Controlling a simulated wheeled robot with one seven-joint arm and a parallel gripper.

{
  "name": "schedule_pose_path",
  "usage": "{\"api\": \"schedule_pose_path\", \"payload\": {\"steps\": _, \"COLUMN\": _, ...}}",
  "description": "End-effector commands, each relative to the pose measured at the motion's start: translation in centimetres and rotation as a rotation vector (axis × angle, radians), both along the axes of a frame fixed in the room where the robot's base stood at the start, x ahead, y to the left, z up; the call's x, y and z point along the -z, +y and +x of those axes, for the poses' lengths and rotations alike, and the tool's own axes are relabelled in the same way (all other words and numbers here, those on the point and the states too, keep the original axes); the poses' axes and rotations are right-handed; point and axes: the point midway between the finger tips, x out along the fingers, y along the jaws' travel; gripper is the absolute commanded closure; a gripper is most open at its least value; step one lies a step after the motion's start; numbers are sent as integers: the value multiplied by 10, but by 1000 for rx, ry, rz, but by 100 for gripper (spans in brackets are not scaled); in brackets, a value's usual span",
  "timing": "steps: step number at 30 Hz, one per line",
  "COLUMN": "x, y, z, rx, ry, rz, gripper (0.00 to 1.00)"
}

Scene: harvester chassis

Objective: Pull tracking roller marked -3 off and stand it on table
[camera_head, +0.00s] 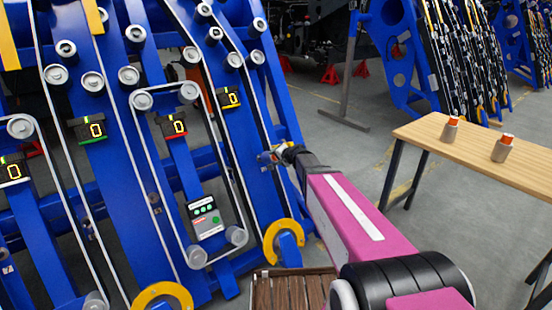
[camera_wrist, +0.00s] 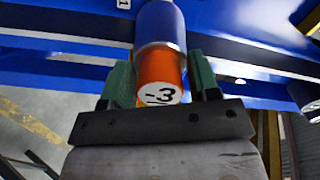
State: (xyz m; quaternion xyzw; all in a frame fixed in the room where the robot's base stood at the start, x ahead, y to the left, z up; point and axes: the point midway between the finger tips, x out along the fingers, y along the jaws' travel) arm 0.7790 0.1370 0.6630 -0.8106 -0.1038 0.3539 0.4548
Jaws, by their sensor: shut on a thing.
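The roller marked -3 (camera_wrist: 160,72) has an orange end with a white face and a blue-grey body in the wrist view. Its body runs up toward the blue chassis; I cannot tell whether it still sits on its pin. My gripper (camera_wrist: 160,88) has green fingers on both sides of the orange end and is shut on it. In the head view my gripper (camera_head: 268,157) is beside the chassis (camera_head: 262,190), at its right edge, and the roller is too small to make out clearly. The wooden table (camera_head: 490,150) stands at the right.
Two grey rollers with orange tops, a left one (camera_head: 450,129) and a right one (camera_head: 502,149), stand on the table. The tabletop's front is bare. A slatted wooden crate (camera_head: 292,290) is on the floor below my arm. Floor between chassis and table is mostly clear.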

Motion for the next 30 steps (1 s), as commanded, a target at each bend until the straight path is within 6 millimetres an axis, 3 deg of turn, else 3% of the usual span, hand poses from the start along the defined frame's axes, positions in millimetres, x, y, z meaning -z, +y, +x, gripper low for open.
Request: {"api": "schedule_pose_path", "payload": {"steps": 30, "x": -18, "y": -17, "z": -25, "rx": 0, "ry": -1, "rz": 1, "gripper": 77}}
